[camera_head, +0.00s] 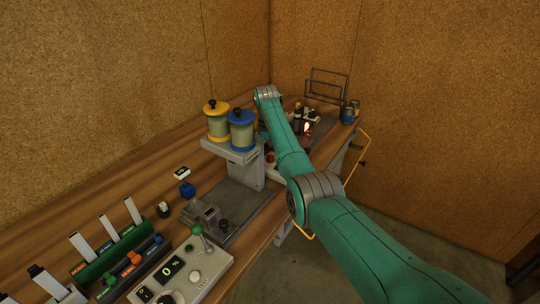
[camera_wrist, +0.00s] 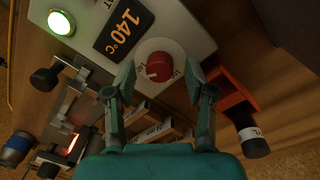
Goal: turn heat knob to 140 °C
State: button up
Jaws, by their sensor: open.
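In the wrist view, the red heat knob (camera_wrist: 158,66) sits on a round white dial on a pale control box (camera_wrist: 182,24). A white pointer mark on the knob faces the lower left of the picture. The box's dark display (camera_wrist: 122,28) shows 140°C in orange. My gripper (camera_wrist: 161,74) is open, with one finger on each side of the knob. I cannot tell whether either finger touches it. In the head view, my arm hides the gripper and most of this box.
In the wrist view, a lit green button (camera_wrist: 61,22) is on the box, and a clamp-like frame with a glowing element (camera_wrist: 72,144) lies left. An orange block and black-handled tool (camera_wrist: 247,132) stand right.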

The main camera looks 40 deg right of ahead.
aim_at(268, 157)
notch_tip(268, 157, up, 11)
jog(key=shift+w+a+r, duration=0.15)
jog(key=shift+a+r, duration=0.05)
jog(key=shift+a, duration=0.1)
dwell(0.5)
